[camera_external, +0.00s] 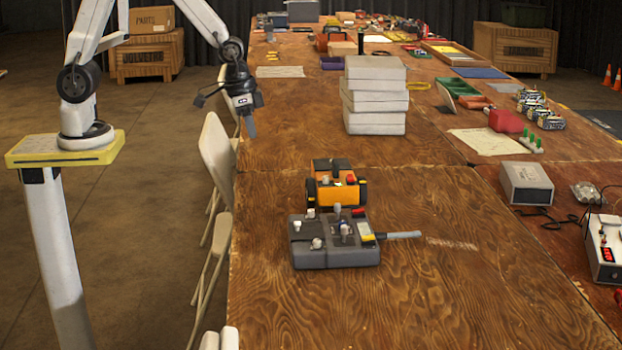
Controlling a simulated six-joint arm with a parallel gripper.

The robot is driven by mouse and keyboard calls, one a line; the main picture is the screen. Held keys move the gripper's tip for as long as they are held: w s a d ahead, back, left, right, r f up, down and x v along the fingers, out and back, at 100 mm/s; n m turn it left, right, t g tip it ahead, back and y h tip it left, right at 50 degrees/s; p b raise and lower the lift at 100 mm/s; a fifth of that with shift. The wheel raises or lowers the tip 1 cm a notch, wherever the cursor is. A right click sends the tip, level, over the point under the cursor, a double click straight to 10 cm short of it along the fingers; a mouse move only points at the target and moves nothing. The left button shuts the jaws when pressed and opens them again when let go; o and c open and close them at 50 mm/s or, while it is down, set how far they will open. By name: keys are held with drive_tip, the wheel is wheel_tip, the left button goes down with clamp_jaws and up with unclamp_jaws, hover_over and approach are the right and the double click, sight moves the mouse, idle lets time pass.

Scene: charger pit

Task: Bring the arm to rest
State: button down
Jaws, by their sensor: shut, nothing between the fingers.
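My gripper (249,122) hangs at the end of my white arm, pointing down at the left edge of the long wooden table (450,260). Its fingers are together with nothing held. It is apart from the objects around it. A grey control box (335,255) with knobs and a cable stub on its right side sits on the table, nearer the camera and to the right of my gripper. An orange and black wheeled device (336,185) stands just behind the box.
A stack of white boxes (374,95) stands right of my gripper. Folding chairs (215,160) line the table's left side. A grey instrument box (526,183), green and red trays and small gadgets crowd the right side. The table's front middle is clear.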

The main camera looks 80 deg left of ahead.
drive_tip(key=s, duration=1)
drive_tip(key=shift+d, duration=0.35)
